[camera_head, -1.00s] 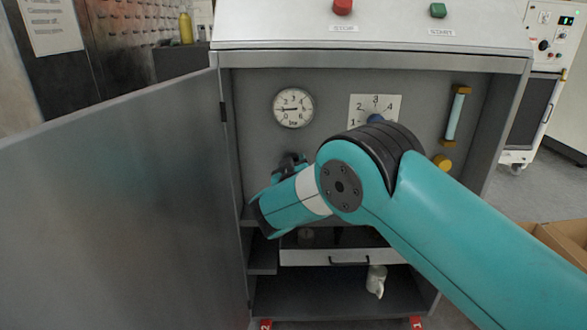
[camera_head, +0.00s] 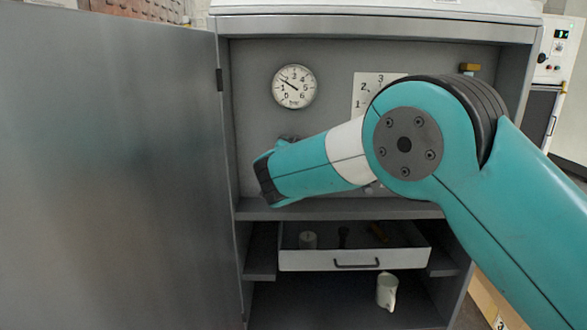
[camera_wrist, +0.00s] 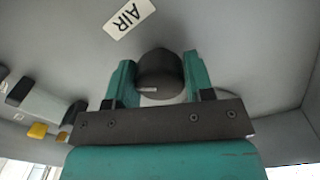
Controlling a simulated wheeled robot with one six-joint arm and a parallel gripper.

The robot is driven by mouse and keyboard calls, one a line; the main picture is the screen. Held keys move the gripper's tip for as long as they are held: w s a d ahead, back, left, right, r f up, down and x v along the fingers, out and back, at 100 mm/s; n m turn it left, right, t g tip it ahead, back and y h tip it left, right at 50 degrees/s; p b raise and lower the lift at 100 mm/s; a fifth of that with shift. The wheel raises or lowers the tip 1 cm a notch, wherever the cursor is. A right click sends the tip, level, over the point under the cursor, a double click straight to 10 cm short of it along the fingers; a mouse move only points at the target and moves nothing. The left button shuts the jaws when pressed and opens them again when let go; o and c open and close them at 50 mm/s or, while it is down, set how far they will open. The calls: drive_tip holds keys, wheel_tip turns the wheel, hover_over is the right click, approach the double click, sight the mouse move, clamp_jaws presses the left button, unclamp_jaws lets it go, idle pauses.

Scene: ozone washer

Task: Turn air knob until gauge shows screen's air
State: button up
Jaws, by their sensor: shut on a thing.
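The dark round air knob (camera_wrist: 160,72) sticks out of the grey panel beside a tilted white "AIR" label (camera_wrist: 130,17) in the wrist view. My gripper (camera_wrist: 160,85) is shut on the knob, with one teal finger on each side. The head view hides most of the knob and the fingers behind my wrist. The round white gauge (camera_head: 294,87) is on the panel above my wrist. Its black needle points up and left, about between 1 and 2.
A grey cabinet door (camera_head: 110,170) stands open at the left. A numbered dial plate (camera_head: 362,97) is partly behind my arm. Below are an open drawer (camera_head: 320,262) and a white mug (camera_head: 387,291) on the lower shelf.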

drive_tip(key=m+b, duration=0.1)
drive_tip(key=b, duration=0.1)
drive_tip(key=m+b, duration=0.3)
drive_tip(key=b, duration=0.1)
drive_tip(key=shift+f+m, duration=0.3)
drive_tip(key=m+b, duration=0.3)
drive_tip(key=b, duration=0.1)
drive_tip(key=shift+m+b, duration=0.3)
drive_tip(key=shift+b, duration=0.1)
drive_tip(key=m+b, duration=0.4)
drive_tip(key=shift+r+y+b, duration=0.2)
drive_tip(key=shift+y+b, duration=0.1)
drive_tip(key=shift+y, duration=0.1)
drive_tip(key=shift+r+m+b, duration=0.15)
drive_tip(key=shift+m+b, duration=0.75)
drive_tip(key=shift+m, duration=0.25)
drive_tip(key=shift+r+m+b, duration=0.1)
drive_tip(key=shift+m+b, duration=0.8)
drive_tip(key=shift+m, duration=0.25)
drive_tip(key=o, duration=0.9)
drive_tip(key=shift+s+r, duration=0.1)
